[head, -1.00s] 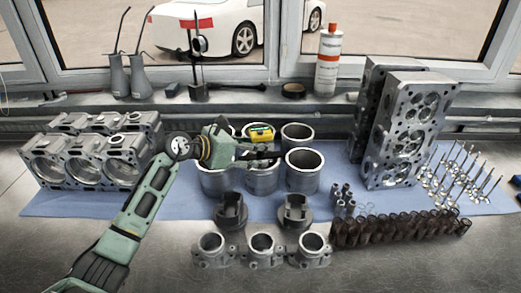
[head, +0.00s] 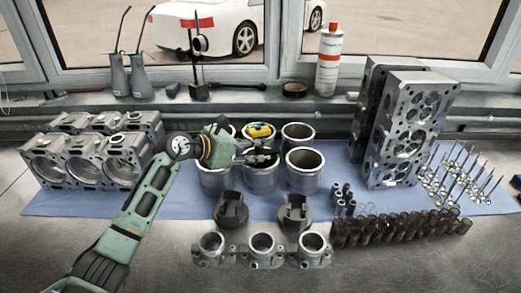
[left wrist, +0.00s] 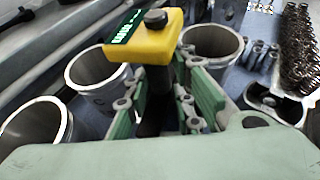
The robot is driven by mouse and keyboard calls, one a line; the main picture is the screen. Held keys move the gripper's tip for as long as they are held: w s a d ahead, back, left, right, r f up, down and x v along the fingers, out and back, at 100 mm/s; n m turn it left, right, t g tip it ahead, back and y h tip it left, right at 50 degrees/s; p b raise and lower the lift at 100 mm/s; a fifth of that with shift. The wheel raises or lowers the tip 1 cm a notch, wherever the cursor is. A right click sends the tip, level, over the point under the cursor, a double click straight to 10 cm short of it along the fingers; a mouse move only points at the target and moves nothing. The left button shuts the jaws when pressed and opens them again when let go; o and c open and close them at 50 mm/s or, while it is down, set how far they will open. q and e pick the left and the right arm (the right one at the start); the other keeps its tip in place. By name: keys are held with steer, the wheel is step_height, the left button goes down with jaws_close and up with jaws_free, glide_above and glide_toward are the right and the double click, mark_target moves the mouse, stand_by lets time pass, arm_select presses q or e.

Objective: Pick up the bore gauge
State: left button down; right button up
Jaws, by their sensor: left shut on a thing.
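The bore gauge (head: 259,131) has a yellow head with a green-lit display and a dark stem. In the head view it stands over the middle of the cylinder liners, slightly tilted. In the left wrist view the gauge's yellow head (left wrist: 150,44) is just above the fingers, with the dark stem between them. My left gripper (head: 268,154) is shut on the stem, below the head. The stem's lower end is hidden, so I cannot tell whether it is inside a liner. My right gripper is not in view.
Open metal liners (head: 304,172) surround the gauge on a blue mat (head: 160,204). Two dark pistons (head: 231,208) stand in front. An engine block (head: 92,157) is at left, cylinder heads (head: 407,130) at right, and dark springs (head: 400,229) at front right.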

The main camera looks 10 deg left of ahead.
mark_target(250, 133)
arm_select(q)
steer(key=shift+r, duration=0.15)
steer(key=shift+w+r, duration=0.1)
steer(key=shift+r, duration=0.4)
steer(key=r+b, duration=0.1)
steer(key=d+r, duration=0.1)
steer(key=r, duration=0.1)
steer(key=shift+r+b, duration=0.25)
steer(key=shift+b, duration=0.1)
steer(key=d+r, duration=0.9)
steer(key=d, duration=0.1)
steer(key=shift+s+d+r+b, duration=0.2)
steer(key=shift+s+d+b, duration=0.1)
steer(key=shift+s+b, duration=0.05)
